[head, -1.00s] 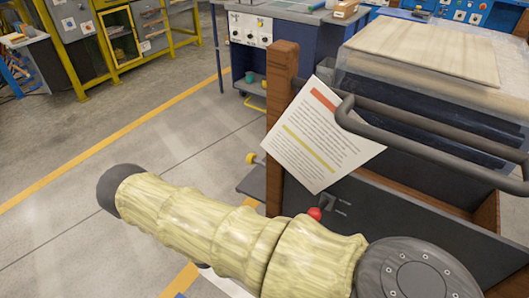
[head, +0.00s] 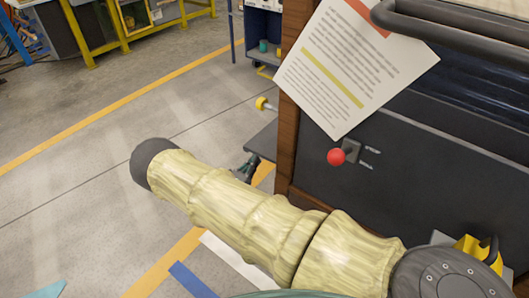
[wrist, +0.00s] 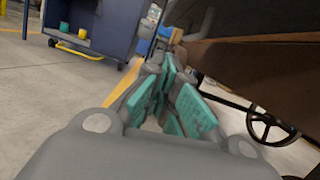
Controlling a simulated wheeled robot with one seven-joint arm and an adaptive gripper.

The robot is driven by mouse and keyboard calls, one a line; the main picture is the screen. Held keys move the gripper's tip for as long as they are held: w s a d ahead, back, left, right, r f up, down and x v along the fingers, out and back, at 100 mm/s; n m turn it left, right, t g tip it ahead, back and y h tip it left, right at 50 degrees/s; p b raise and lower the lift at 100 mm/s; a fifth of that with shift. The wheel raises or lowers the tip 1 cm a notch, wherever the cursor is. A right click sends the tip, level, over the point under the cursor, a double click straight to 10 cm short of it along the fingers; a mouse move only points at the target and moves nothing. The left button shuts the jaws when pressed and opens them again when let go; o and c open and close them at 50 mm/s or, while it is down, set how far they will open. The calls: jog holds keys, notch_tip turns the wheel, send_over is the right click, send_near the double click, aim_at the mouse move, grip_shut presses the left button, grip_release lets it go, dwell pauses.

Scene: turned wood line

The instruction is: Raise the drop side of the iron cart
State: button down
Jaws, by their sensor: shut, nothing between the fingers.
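The cart has a dark panel (head: 440,190) at the right of the head view, with a brown wooden post (head: 289,140) at its left end. I cannot tell for sure which part is the drop side. A red knob (head: 336,157) on a small grey latch plate sits on the panel's face. My gripper (head: 248,168) is partly hidden behind my pale arm, low beside the cart's left end. In the wrist view my gripper (wrist: 168,85) has teal pads close together with nothing held. Brown cart wood (wrist: 250,62) lies above and right of it, apart from the fingers.
A printed sheet (head: 350,65) hangs over the cart's upper left corner. A dark tubular handle (head: 450,25) crosses above the panel. A spoked wheel (wrist: 268,128) shows under the cart. The floor at left is clear.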

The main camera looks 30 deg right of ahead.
jog(key=w+d+r+b, duration=0.4)
jog(key=d+r, duration=0.2)
jog(key=d, duration=0.2)
jog(key=shift+d, duration=0.15)
jog(key=shift+r, duration=0.15)
dwell(0.6)
